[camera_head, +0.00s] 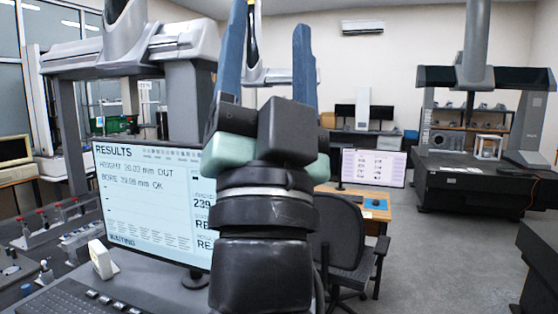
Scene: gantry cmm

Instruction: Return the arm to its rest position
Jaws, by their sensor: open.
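My gripper (270,50) stands upright in the middle of the head view, its two blue-grey fingers pointing up. The fingers are well apart and nothing shows between them but the background. My wrist and forearm rise from the bottom edge below it, dark grey and black with a pale green section. The arm hides part of the monitor and of the room behind it.
A results monitor (150,205) stands close on the left, with a keyboard (75,300) before it. A gantry machine (185,90) rises behind it. An office chair (345,260) is right of my arm. Another gantry machine (470,180) stands at the right; grey floor (440,260) is clear before it.

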